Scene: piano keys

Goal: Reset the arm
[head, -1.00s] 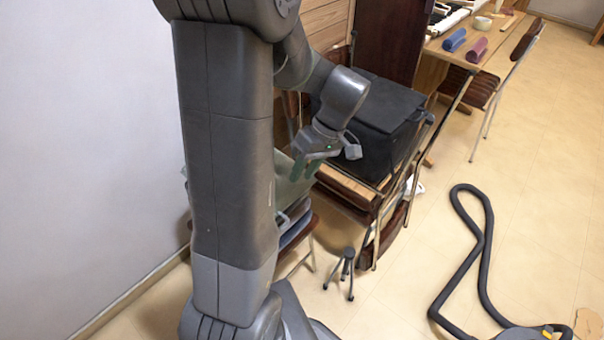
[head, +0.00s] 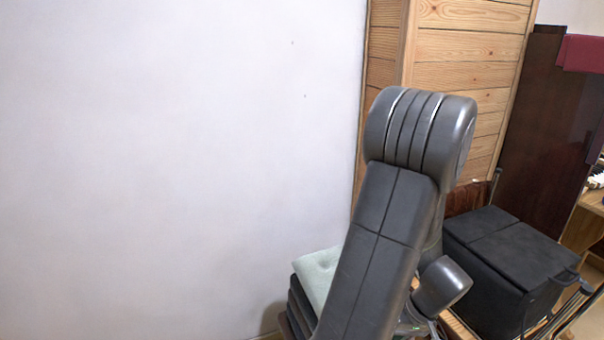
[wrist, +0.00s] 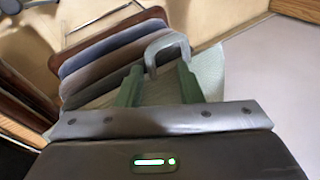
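In the wrist view my gripper (wrist: 160,84) has its two green fingers spread apart, with nothing visibly held between them. A pale green cushion (wrist: 206,75) lies beyond the fingers. A grey arched piece (wrist: 168,46) shows past the fingertips; I cannot tell what it belongs to. In the head view my arm rises in front of the wooden cabinet (head: 470,45) and bends down again. The gripper's fingers are hidden behind the arm there.
A stack of cushioned seats (wrist: 110,55) is close to the gripper; the green cushion also shows in the head view (head: 318,272). A black box (head: 510,262) stands right of my arm. A white wall (head: 180,150) fills the left. Piano keys (head: 596,180) show at the far right.

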